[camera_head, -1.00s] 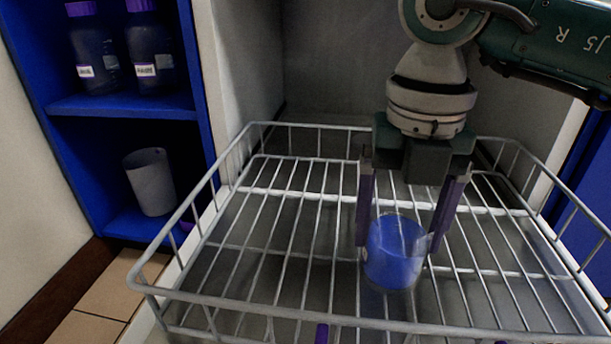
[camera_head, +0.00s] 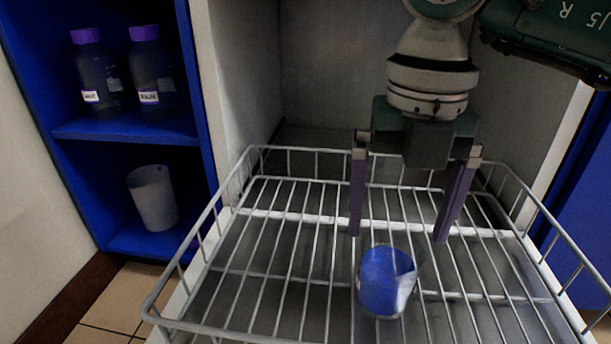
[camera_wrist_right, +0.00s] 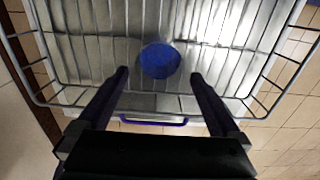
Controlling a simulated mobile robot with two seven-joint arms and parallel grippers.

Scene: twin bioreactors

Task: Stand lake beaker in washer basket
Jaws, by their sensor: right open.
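The beaker with blue contents (camera_head: 386,281) stands upright on the wire floor of the washer basket (camera_head: 262,214), right of its middle and towards the front. It also shows in the right wrist view (camera_wrist_right: 160,62), ahead of the fingertips. My right gripper (camera_head: 399,238) is open and empty. Its purple fingers point down above and behind the beaker, apart from it. In the right wrist view the open fingers (camera_wrist_right: 159,75) show on either side below the beaker. My left gripper is not in view.
A blue shelf unit (camera_head: 125,129) at the left holds two dark bottles (camera_head: 152,70) with purple caps and a pale beaker (camera_head: 154,197) below. Wire rims surround the basket. The basket floor left of the blue beaker is clear. A purple handle (camera_wrist_right: 153,121) is at the basket's front.

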